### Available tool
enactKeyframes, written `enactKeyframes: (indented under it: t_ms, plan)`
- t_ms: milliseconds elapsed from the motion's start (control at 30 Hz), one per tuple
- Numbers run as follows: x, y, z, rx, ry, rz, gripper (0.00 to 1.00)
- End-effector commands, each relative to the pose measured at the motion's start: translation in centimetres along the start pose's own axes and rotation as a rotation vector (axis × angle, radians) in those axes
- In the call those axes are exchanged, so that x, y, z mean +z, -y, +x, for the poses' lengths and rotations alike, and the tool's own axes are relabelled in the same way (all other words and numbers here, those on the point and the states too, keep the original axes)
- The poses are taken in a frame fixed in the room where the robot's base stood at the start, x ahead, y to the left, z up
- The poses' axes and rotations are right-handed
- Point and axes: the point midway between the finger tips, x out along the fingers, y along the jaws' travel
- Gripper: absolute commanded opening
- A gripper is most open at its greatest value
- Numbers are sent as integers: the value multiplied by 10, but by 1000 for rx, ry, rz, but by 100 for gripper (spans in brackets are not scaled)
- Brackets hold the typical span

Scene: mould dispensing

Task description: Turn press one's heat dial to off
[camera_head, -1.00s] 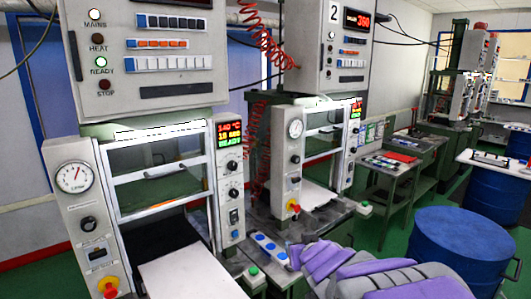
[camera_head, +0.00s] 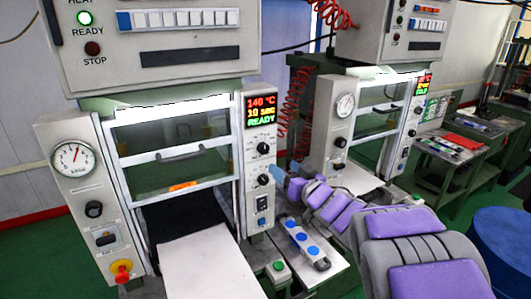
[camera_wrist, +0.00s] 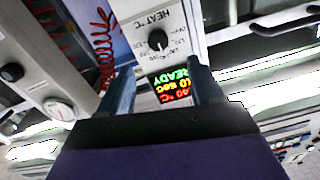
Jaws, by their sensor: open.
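Press one (camera_head: 185,103) stands at the left of the head view. Its display (camera_head: 261,110) reads 140 °C, 10 sec, READY. The black heat dial (camera_head: 263,148) is just below the display on the right-hand panel; a second black dial (camera_head: 263,180) is under it. In the wrist view the heat dial (camera_wrist: 158,40), labelled HEAT °C, lies beyond the gap between the fingertips, apart from them. Its exact setting is too small to tell. My gripper (camera_wrist: 160,72) is open and empty; its blue-grey fingers show in the head view (camera_head: 287,178), close to the right of the lower dial.
A red-and-yellow stop knob (camera_head: 122,271) is on the press's left panel. A second press (camera_head: 325,130) stands at the right, behind the arm.

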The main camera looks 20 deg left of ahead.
Motion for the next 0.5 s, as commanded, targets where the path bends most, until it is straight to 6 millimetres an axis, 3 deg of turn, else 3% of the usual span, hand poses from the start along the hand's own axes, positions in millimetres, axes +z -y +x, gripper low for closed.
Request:
enactKeyframes:
  t_ms: [500]
  plan:
    - [2, 1, 79, 1, 2, -1, 65]
